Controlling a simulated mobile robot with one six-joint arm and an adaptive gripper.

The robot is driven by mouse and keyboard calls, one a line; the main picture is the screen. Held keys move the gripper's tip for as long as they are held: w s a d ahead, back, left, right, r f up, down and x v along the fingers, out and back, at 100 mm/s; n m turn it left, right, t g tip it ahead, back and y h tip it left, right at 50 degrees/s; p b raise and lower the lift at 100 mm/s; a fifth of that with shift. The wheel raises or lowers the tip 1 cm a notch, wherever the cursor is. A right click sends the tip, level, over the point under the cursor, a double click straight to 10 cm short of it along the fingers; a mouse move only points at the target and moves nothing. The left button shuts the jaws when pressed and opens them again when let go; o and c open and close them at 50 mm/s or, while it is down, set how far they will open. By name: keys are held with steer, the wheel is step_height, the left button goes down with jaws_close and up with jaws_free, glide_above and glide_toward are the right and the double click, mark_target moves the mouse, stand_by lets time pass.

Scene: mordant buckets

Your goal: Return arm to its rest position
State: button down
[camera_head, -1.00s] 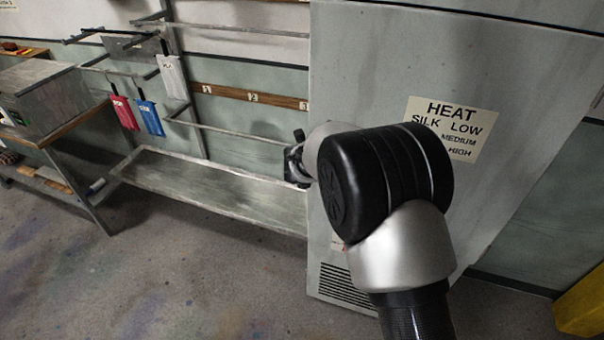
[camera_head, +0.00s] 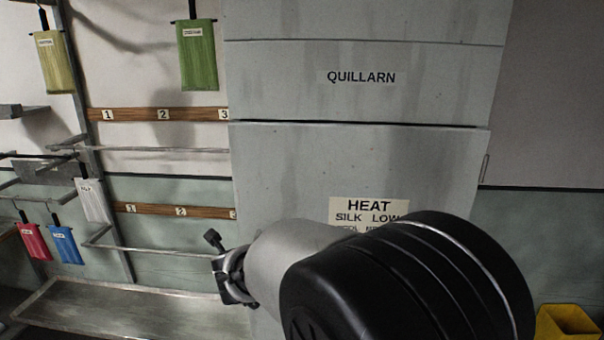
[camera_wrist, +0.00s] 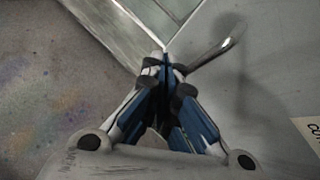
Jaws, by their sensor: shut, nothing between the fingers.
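My arm is folded in front of the tall grey cabinet (camera_head: 270,180) in the head view, its black joint large at the lower right. My gripper (camera_head: 222,268) sticks out to the left of the arm, just in front of the cabinet's left edge, partly hidden by my own wrist. In the wrist view my gripper (camera_wrist: 168,68) has its fingertips together with nothing between them. Below it there are bare floor (camera_wrist: 45,70), the metal trough (camera_wrist: 105,35) and the cabinet's grey face (camera_wrist: 280,60).
Metal rails (camera_head: 150,150) and the trough (camera_head: 130,310) stand left of the cabinet. Yellow (camera_head: 57,62), green (camera_head: 198,55), white (camera_head: 93,201), red (camera_head: 34,241) and blue (camera_head: 66,245) tagged pouches hang there. A yellow bin (camera_head: 567,322) stands at the lower right.

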steer(key=s+d+r+n+g+y+b, duration=0.1)
steer(key=s+d+r+n+b, duration=0.1)
steer(key=s+d+r+n, duration=0.45)
steer(key=s+d+r+n+y+b, duration=0.15)
steer(key=s+d+n, duration=0.3)
steer(key=n, duration=0.45)
steer(key=s+d+f+n+g+h+b, duration=0.1)
steer(key=s+d+f+n+h, duration=0.1)
steer(key=s+d, duration=0.5)
steer(key=s+d+f+n+g+h+b, duration=0.1)
steer(key=s+d+f+n+h, duration=0.1)
steer(key=s+d+f+n, duration=0.3)
steer(key=s+d+f+n+g+h+b, duration=0.1)
steer(key=s+d+f+n+h, duration=0.1)
steer(key=s+d+n, duration=0.4)
steer(key=s+d+f, duration=0.1)
steer(key=s+d, duration=0.2)
steer(key=s, duration=0.1)
steer(key=shift+s+d+f+n+g, duration=0.15)
steer(key=shift+s+f+n+g, duration=0.05)
steer(key=shift+s+n+g, duration=0.2)
